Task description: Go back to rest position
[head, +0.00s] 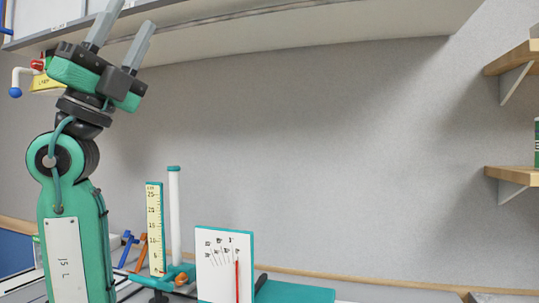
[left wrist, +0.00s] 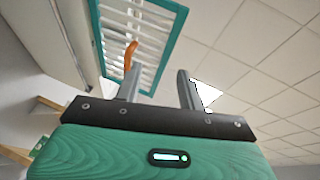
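My left gripper (head: 126,32) is raised high at the upper left of the head view, with its two grey fingers pointing up near the underside of an overhead shelf. The fingers are apart and nothing is seen between them. In the left wrist view, my left gripper (left wrist: 158,78) also shows its two fingers spread with an empty gap. An orange piece (left wrist: 130,56) shows beside the left finger there; I cannot tell whether it touches. My right gripper is not in view.
The overhead shelf (head: 260,30) spans the top. Below stand a yellow ruler (head: 155,228), a white post (head: 175,215) and a white scale card (head: 213,275) with a red pointer. Wooden shelves (head: 512,174) are at the right. Free space lies before the grey wall (head: 330,150).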

